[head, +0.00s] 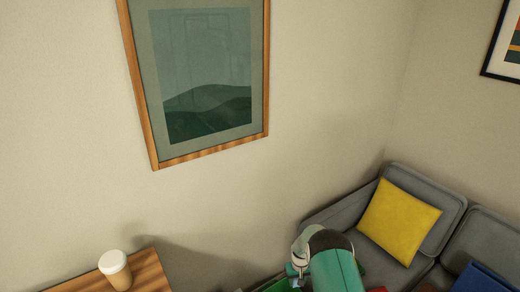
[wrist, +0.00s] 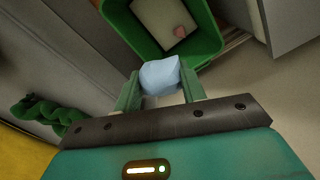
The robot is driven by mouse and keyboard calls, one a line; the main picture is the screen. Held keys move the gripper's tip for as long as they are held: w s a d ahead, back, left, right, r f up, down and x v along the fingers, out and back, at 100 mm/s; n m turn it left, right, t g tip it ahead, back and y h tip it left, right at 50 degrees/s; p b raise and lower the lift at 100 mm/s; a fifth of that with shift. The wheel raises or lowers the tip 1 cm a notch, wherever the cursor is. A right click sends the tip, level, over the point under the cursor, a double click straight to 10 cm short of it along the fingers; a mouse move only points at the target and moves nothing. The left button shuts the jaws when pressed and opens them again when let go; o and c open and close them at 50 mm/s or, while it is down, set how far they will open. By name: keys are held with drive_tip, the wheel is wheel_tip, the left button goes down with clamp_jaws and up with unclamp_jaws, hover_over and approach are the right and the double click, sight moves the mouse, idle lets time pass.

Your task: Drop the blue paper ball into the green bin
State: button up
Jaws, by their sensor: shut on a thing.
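The blue paper ball (wrist: 160,76), pale and crumpled, is between the two green fingers of my gripper (wrist: 160,88) in the wrist view. My gripper is shut on it. The green bin (wrist: 207,27) is at the top of the wrist view, open towards the camera. The ball overlaps the bin's near rim in the picture; the height between them is hard to tell. A pale inside and a small pinkish thing (wrist: 180,32) show in the bin. In the head view my arm hides the ball, and a bit of green (head: 281,286) shows beside it at the bottom edge.
A grey sofa (head: 345,213) with a yellow cushion (head: 399,221) stands at the right. A wooden top (head: 150,275) with a lidded cup (head: 115,268) is at lower left. In the wrist view a dark green wavy thing (wrist: 45,113) lies at left.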

wheel_tip(320, 180, down, 14)
drive_tip(key=shift+s, duration=0.15)
idle(0.4)
drive_tip(key=o, duration=1.1)
drive_tip(key=shift+r, duration=0.1)
wheel_tip(320, 180, up, 14)
drive_tip(key=shift+f, duration=0.15)
